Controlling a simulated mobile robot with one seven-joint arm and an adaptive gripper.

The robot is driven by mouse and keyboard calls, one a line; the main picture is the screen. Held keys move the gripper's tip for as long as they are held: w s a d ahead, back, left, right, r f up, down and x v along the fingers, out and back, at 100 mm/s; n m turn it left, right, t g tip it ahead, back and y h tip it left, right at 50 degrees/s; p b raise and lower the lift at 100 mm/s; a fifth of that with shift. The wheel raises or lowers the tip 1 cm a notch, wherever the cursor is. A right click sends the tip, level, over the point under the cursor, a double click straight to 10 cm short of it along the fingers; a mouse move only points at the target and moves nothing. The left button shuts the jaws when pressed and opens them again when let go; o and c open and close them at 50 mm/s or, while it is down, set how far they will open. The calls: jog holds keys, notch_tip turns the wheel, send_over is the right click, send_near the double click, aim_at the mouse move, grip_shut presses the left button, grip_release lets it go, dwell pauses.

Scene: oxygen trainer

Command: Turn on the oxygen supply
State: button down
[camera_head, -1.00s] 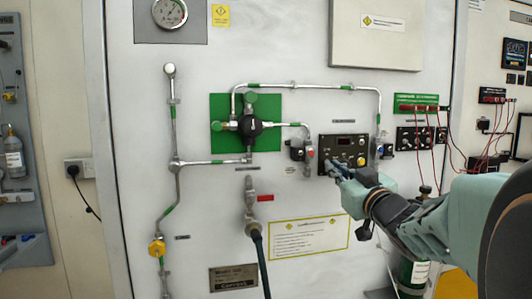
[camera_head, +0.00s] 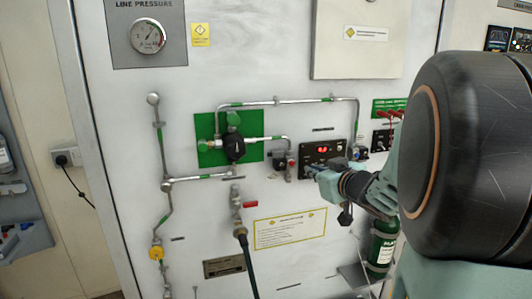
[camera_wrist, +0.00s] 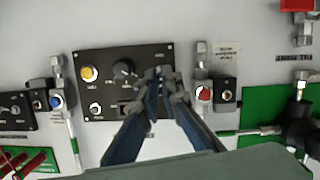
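A black control panel (camera_head: 331,152) is on the white wall board, right of the green plate. Its display (camera_head: 322,149) is lit red. The wrist view shows the panel (camera_wrist: 107,60) upside down, with a yellow button (camera_wrist: 89,73), a black knob (camera_wrist: 124,71) and a small toggle (camera_wrist: 95,108). My gripper (camera_head: 314,170) is at the panel's lower left.
Valve fittings flank the panel, a red-capped one (camera_wrist: 204,94) and a blue-capped one (camera_wrist: 57,100). A green plate (camera_head: 208,145) carries a dark regulator (camera_head: 233,148) with pipes. A pressure gauge (camera_head: 148,36) is at upper left. A green cylinder (camera_head: 383,245) stands below right.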

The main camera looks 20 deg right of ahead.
jog(key=shift+w+r+g+p, duration=0.15)
jog(key=shift+r+g+p, duration=0.6)
jog(key=shift+p, duration=2.7)
jog(key=shift+f+g+p, duration=0.3)
jog(key=shift+g+p, duration=0.25)
jog(key=shift+p, duration=1.1)
jog(key=c, duration=2.2)
grip_release()
jog(key=shift+w, duration=0.1)
jog(key=shift+o, duration=0.2)
jog(key=v, duration=0.7)
jog(key=shift+s, duration=0.3)
